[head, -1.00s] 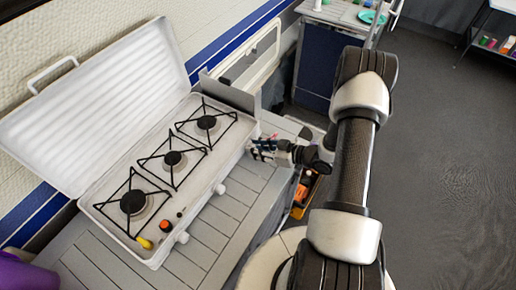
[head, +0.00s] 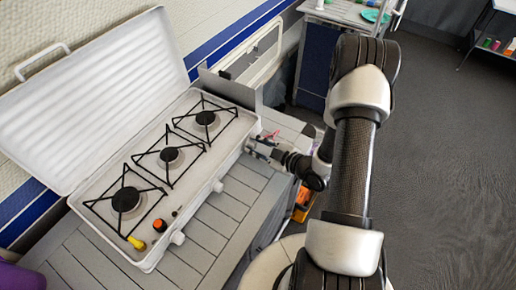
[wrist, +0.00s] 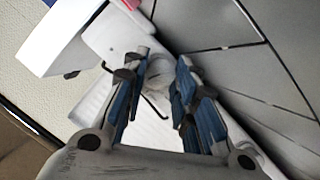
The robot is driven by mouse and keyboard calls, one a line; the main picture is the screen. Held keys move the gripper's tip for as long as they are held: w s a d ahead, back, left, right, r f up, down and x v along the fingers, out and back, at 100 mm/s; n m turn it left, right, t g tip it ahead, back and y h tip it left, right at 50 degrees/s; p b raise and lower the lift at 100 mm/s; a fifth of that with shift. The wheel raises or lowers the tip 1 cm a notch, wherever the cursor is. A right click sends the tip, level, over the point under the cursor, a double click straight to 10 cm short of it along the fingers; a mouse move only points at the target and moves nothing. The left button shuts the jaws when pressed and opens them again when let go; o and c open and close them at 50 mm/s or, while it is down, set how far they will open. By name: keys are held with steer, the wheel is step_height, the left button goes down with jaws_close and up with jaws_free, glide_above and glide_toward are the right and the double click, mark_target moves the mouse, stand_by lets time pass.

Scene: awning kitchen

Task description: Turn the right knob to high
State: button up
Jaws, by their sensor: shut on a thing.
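The white camp stove (head: 150,250) stands on the counter with its lid raised at the back and three black burners showing. Its front carries small white knobs: the left one (head: 177,238) and the middle one (head: 218,186) are clear of me. My gripper (head: 257,147) is at the right end of the stove's front and hides the right knob in the head view. In the wrist view the pale round right knob (wrist: 158,70) sits between my blue-padded fingers (wrist: 157,90), which are shut on it. I cannot read the knob's setting.
The slatted counter (head: 215,228) in front is clear. A pinkish item (head: 270,134) lies beyond my gripper. Orange items (head: 301,196) sit below the counter edge.

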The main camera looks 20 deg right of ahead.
stand_by(0.4)
steer(key=o, duration=1.1)
steer(key=shift+c, duration=0.2)
